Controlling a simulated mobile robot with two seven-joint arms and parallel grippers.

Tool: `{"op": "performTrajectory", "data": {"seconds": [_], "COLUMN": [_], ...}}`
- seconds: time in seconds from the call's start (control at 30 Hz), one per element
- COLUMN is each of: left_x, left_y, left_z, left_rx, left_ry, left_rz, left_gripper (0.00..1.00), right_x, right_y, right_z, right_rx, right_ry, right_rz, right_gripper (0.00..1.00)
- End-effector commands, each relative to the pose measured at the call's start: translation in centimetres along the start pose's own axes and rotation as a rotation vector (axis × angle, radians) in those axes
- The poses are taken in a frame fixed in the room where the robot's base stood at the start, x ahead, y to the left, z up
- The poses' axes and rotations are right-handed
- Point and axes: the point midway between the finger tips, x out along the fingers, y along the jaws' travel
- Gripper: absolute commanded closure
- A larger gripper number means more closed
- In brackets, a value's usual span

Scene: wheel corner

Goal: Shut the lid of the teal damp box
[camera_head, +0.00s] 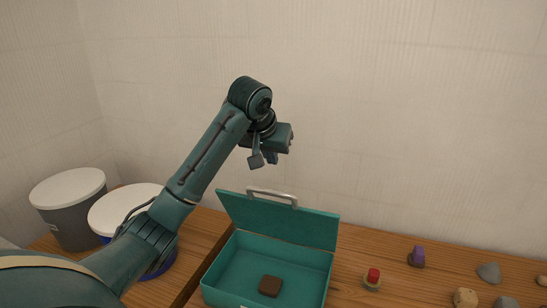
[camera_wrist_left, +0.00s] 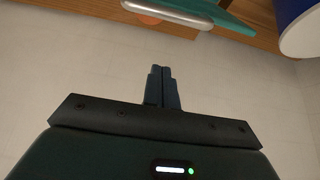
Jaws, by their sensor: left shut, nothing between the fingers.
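The teal damp box (camera_head: 225,283) stands on the wooden table with its lid (camera_head: 285,222) open, raised at the back and facing me. A grey handle (camera_head: 272,197) sits on the lid's upper edge. A dark brown block (camera_head: 270,286) lies inside the box. My left gripper (camera_head: 264,162) is shut and empty, in the air above and behind the lid's top edge, apart from it. In the left wrist view my shut fingers (camera_wrist_left: 162,72) point toward the wall, and the handle (camera_wrist_left: 165,12) and part of the lid (camera_wrist_left: 235,14) show at the top. My right gripper is out of view.
Right of the box are a red-topped piece (camera_head: 372,279), a purple piece (camera_head: 417,256) and several stones (camera_head: 489,272). Two lidded tubs, one grey (camera_head: 75,222) and one white and blue (camera_head: 125,207), stand at the left. A wall (camera_head: 400,110) rises close behind.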

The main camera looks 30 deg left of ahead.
Motion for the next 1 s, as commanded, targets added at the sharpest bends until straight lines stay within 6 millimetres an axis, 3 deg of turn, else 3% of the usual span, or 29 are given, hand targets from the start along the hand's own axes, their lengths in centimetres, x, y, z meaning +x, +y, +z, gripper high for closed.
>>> {"op": "performTrajectory", "data": {"seconds": [0.37, 0.7, 1.0], "left_x": [7.4, 6.2, 6.0], "left_y": [0.1, 0.1, 0.1], "left_z": [0.1, 3.4, 3.8], "left_rx": [0.001, 0.004, 0.003], "left_ry": [-0.004, -0.001, 0.000], "left_rz": [0.000, 0.000, 0.001], "left_gripper": [1.00, 1.00, 1.00], "right_x": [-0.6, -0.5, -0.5], "right_y": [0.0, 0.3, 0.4], "right_z": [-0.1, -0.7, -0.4], "right_rx": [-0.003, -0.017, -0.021], "right_ry": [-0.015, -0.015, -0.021], "right_rz": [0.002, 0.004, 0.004], "right_gripper": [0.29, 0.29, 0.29]}}
